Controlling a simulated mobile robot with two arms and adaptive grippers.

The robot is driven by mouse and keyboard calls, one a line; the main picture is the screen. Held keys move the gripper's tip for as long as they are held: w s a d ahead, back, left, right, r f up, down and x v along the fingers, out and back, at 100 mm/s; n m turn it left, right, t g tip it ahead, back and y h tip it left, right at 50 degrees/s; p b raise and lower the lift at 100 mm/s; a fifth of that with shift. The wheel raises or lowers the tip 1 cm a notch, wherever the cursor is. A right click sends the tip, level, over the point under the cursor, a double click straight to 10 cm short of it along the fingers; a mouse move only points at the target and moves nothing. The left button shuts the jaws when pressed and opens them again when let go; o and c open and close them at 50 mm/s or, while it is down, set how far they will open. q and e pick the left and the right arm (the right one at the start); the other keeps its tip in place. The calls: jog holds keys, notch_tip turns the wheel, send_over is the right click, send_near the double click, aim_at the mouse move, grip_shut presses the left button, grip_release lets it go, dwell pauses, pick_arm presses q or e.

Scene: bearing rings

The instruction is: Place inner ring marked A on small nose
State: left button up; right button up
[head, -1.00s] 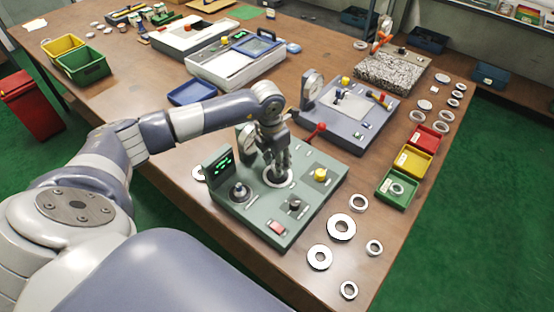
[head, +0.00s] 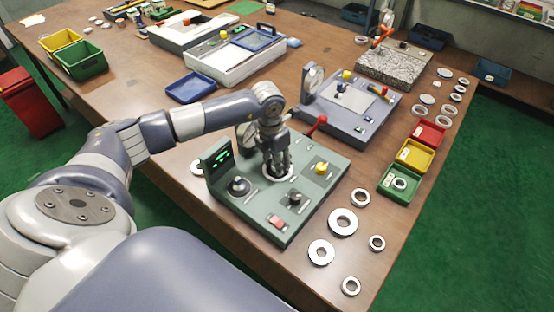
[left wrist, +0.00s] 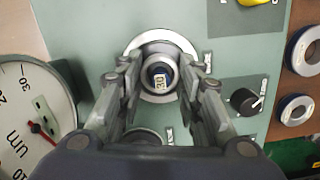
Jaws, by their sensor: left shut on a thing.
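My left gripper (head: 276,168) is over the round seat on the green gauge machine (head: 245,212). In the left wrist view its fingers (left wrist: 160,88) are closed around a small grey metal ring (left wrist: 160,68). A nose marked "30" (left wrist: 159,80) shows through the ring's hole. I cannot tell whether the ring is around that nose or just above it. No letter on the ring is readable. A bright wider rim (left wrist: 143,38) surrounds this spot. A second, grey stepped nose (head: 239,186) stands bare at the machine's left. My right gripper is not in view.
The machine carries a dial (left wrist: 35,108), a display (head: 216,157), a yellow knob (head: 321,168), a black knob (head: 295,198) and a red switch (head: 277,220). Several loose rings lie to its right, such as a large one (head: 331,222). A green bin (head: 400,194) holds a ring.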

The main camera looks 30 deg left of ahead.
pick_arm(q)
jog(key=shift+f, duration=0.2)
jog(key=o, duration=1.1)
jog(key=shift+r, duration=0.1)
jog(key=r, duration=0.4)
jog(key=s+r, duration=0.1)
jog(key=r, duration=0.6)
jog(key=shift+s+a+r, duration=0.2)
jog(key=shift+r, duration=0.2)
jog(key=shift+f, duration=0.1)
